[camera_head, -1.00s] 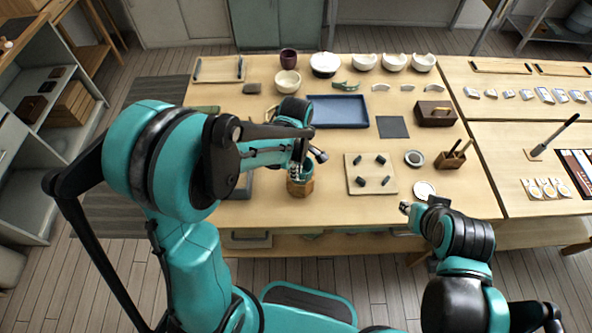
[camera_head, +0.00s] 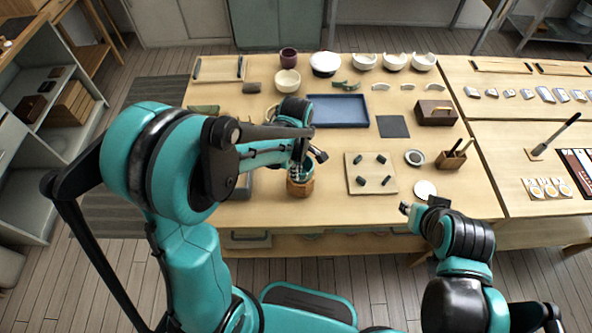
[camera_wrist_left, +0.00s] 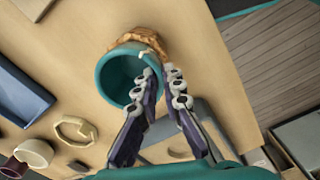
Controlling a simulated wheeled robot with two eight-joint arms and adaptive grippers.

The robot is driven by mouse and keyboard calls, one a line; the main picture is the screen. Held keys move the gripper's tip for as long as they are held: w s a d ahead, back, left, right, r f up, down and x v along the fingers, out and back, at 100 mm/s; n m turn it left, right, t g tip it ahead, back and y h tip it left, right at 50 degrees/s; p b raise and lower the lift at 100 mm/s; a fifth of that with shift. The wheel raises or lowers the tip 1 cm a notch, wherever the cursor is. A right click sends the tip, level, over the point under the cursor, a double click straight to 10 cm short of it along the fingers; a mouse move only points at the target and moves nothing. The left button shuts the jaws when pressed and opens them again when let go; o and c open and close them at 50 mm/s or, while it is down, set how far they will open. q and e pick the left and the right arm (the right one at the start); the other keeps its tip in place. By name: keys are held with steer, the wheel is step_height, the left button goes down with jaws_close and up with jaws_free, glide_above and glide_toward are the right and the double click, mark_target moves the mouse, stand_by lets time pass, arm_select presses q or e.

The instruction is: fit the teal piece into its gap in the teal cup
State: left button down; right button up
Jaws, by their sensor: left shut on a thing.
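The teal cup (camera_wrist_left: 104,76) lies below my left gripper in the left wrist view, its round mouth facing the camera. It stands in a faceted wooden holder (camera_head: 300,187) near the table's front edge. My left gripper (camera_wrist_left: 161,72) is shut, with its fingertips at the cup's rim on the side by the holder. A small pale-edged piece (camera_wrist_left: 148,55) shows at the fingertips; the fingers hide most of it, and I cannot tell whether it is seated in the gap. My right gripper (camera_head: 405,208) is at the table's front edge, too small to read.
A board with dark pegs (camera_head: 371,173) stands right of the holder. A blue tray (camera_head: 338,111) lies behind, with white bowls (camera_head: 394,62) and a green curved object (camera_head: 346,86) farther back. A white disc (camera_head: 425,189) lies near my right gripper.

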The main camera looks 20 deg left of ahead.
arm_select(q)
steer(key=shift+f, duration=0.15)
stand_by(0.6)
steer(key=c, duration=1.1)
jaws_free()
steer(key=shift+r+p, duration=2.15)
steer(key=shift+r, duration=0.9)
